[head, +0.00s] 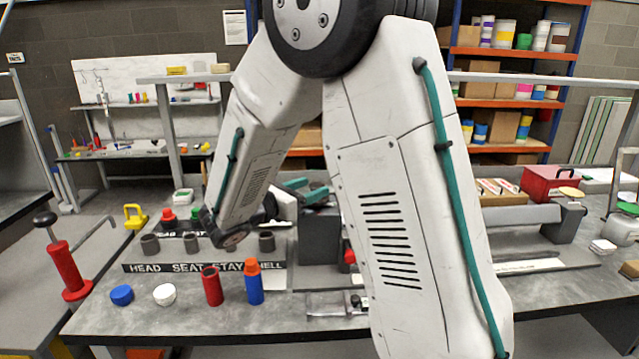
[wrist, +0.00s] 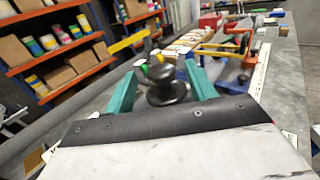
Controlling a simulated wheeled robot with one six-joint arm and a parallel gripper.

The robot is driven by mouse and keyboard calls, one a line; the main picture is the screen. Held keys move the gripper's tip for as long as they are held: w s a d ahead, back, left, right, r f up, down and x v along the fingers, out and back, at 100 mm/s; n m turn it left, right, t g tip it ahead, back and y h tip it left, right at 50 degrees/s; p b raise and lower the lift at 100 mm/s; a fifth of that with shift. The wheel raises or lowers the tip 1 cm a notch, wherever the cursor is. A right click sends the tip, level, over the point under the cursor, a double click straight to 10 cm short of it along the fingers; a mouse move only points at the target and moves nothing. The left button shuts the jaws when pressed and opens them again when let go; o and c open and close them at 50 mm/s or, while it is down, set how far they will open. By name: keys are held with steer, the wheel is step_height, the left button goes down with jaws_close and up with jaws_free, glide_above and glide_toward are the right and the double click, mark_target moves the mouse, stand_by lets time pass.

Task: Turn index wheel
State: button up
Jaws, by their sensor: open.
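My gripper (head: 306,190) shows in the head view as teal fingers just left of my large arm link, above a dark block (head: 319,236). In the wrist view my gripper (wrist: 160,67) has its two teal fingers spread apart. A round black knob (wrist: 170,86) shows between them, with a gap on either side. I cannot tell whether this knob belongs to the index wheel. No index wheel is clearly visible in the head view, where my arm hides the middle of the bench.
A lettered strip (head: 190,267) and short grey cups (head: 190,243) are left of the block. Red (head: 212,287) and blue (head: 254,284) cylinders stand at the front. A red lever (head: 66,268) is far left, a red toolbox (head: 549,183) at right. The front bench edge is mostly clear.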

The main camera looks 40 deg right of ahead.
mark_target(318, 183)
steer(key=shift+w+d, duration=0.15)
steer(key=shift+d, duration=2.2)
steer(key=c, duration=1)
steer(key=shift+t, duration=0.3)
steer(key=n+t, duration=0.1)
steer(key=t, duration=0.1)
steer(key=n+t+y, duration=0.1)
steer(key=n+t, duration=0.1)
steer(key=n+t+y, duration=0.1)
steer(key=t, duration=0.1)
steer(key=shift+w+a, duration=0.1)
steer(key=shift+w, duration=0.15)
steer(key=shift+w+a+n+t+y, duration=0.1)
steer(key=shift+w+n+t+y, duration=0.05)
steer(key=shift+n+t+y, duration=0.65)
steer(key=shift+w+a+n+t+y, duration=0.1)
steer(key=shift+n+t+y, duration=0.4)
steer(key=shift+n+t, duration=0.5)
